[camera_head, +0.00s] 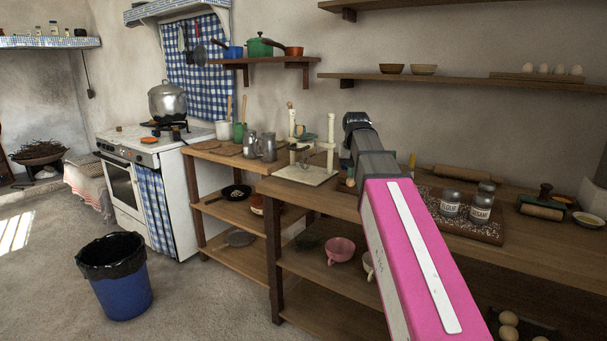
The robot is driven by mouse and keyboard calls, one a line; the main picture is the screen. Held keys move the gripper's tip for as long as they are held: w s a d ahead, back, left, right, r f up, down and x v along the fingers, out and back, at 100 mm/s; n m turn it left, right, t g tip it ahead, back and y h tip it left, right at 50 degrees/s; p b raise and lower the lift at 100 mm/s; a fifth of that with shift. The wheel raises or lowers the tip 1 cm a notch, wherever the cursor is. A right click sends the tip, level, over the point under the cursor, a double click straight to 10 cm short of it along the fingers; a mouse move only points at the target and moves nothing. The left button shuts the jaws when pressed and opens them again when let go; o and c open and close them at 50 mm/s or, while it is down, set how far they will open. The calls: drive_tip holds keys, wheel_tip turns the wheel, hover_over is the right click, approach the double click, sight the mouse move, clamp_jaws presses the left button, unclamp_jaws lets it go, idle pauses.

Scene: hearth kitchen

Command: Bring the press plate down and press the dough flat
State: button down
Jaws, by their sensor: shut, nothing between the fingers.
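The press (330,148) is a cream frame with two upright posts on a flat pale base (305,174), standing on the wooden counter left of my arm. A small wooden knob shows at the top of its left post. Darker parts sit between the posts, but at this size I cannot tell the plate's height. I cannot make out any dough. My gripper (357,120) is the black end of my pink and grey arm, right of the press and apart from it in the picture. It is shut and empty; its fingertips are hard to make out.
Metal jugs (267,147) stand left of the press. Right of my arm are labelled jars (480,208) on a floured board and a rolling pin (463,174). Shelves with bowls and eggs hang above. A blue bin (122,292) stands on the floor before the stove (140,165).

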wheel_tip(320, 180, up, 8)
idle(0.7)
drive_tip(key=shift+f, duration=0.15)
